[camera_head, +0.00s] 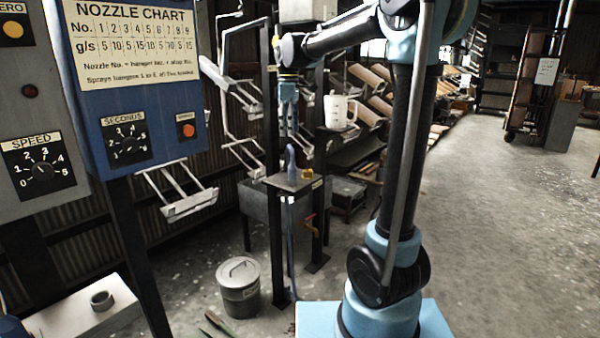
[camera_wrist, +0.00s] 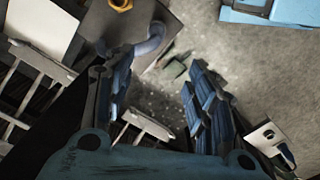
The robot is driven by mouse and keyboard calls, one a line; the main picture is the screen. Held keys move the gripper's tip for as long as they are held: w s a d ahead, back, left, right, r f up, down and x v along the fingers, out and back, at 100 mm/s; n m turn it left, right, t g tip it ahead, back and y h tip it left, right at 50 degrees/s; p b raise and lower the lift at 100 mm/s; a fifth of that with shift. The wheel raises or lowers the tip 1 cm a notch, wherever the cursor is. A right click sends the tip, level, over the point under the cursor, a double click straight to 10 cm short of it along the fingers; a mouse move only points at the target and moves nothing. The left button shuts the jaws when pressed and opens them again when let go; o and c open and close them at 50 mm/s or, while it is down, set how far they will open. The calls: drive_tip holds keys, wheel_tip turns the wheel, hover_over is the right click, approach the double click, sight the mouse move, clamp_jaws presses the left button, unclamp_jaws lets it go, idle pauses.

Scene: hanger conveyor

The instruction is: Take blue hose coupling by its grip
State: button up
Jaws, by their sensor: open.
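The blue-grey hose coupling (camera_head: 291,160) stands upright on a small dark stand top (camera_head: 308,184). In the wrist view a curved blue-grey part (camera_wrist: 150,42), which looks like the coupling, lies beside a grey plate near the top, beyond the left finger. My gripper (camera_head: 289,132) points down above the coupling, with a small gap between them.
A white jug (camera_head: 338,112) stands close to the right of my gripper. White hangers (camera_head: 188,203) hang at the left, near the blue control panel (camera_head: 150,105). A lidded grey bucket (camera_head: 238,285) stands on the floor. Open floor (camera_head: 490,230) lies at the right.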

approach(292, 166)
drive_tip(key=f, duration=0.2)
drive_tip(key=w+f, duration=0.1)
drive_tip(key=f, duration=0.3)
drive_tip(key=shift+w+a+f, duration=0.1)
drive_tip(key=shift+w+a, duration=0.1)
drive_tip(key=shift+w, duration=0.1)
drive_tip(key=shift+s+d+f, duration=0.1)
drive_tip(key=shift+d+f, duration=0.05)
drive_tip(key=shift+f, duration=1.4)
drive_tip(key=shift+s+d+f, duration=0.1)
drive_tip(key=shift+f, duration=1.4)
drive_tip(key=c, duration=1.1)
